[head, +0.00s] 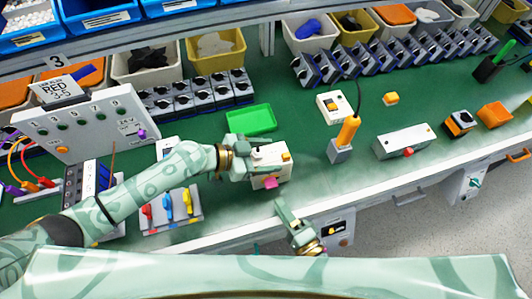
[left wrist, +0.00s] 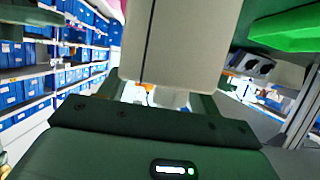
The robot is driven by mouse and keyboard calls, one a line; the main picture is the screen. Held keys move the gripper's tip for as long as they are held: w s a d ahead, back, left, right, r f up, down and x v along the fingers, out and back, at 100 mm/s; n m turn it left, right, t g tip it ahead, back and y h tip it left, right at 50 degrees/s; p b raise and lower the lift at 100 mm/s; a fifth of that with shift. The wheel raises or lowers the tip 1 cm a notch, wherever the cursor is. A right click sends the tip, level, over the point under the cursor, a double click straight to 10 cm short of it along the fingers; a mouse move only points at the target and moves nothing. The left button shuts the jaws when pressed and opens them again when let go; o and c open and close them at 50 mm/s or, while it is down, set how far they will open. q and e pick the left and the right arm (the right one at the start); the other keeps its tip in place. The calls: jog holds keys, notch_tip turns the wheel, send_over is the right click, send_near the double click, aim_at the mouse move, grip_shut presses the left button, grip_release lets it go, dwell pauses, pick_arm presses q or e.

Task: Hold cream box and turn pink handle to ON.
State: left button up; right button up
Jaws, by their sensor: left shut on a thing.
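The cream box (head: 268,158) is at the front middle of the green workbench in the head view. A pink handle (head: 270,183) sticks out low on its near side, and a small orange part sits on its top right. My left gripper (head: 241,157) is shut on the box from its left side. My right gripper (head: 287,212) is at the bench's front edge, below and apart from the handle. Its finger opening is unclear. I cannot read the switch's setting.
A bright green tray (head: 250,121) lies behind the box. A grey block with an orange-handled tool (head: 345,135) and a grey box with a red button (head: 403,143) stand to the right. A panel with coloured levers (head: 170,208) is left. Bins line the back.

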pick_arm(q)
jog(key=o, duration=1.3)
jog(key=v, duration=1.1)
jog(key=shift+s+a+r, duration=0.1)
jog(key=shift+a+r, duration=0.05)
jog(key=shift+a, duration=0.25)
